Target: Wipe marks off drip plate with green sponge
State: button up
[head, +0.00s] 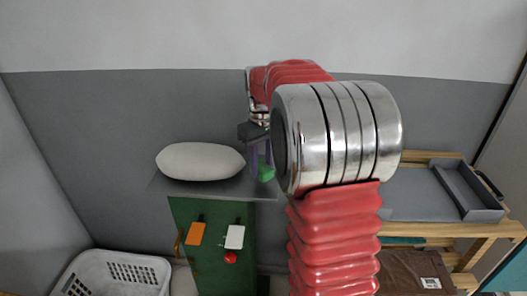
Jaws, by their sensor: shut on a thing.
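My gripper (261,162) points down at the right end of a grey plate, which looks like the drip plate (223,189). It is shut on the green sponge (266,174), of which only a small part shows below the fingers. The sponge is at the plate's right end; I cannot tell whether it touches the surface. A white, pillow-shaped thing (200,161) covers much of the plate. No marks can be made out on the bare part. My arm hides what lies just right of the sponge.
Below the plate is a dark green panel (215,264) with an orange tag (196,233), a white tag (234,237) and a small red thing (230,257). A white basket (112,267) stands at lower left. A wooden bench (440,229) with a grey tray (467,192) is at right.

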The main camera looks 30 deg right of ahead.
jog(key=shift+d+r, duration=0.1)
jog(key=shift+r, duration=2.2)
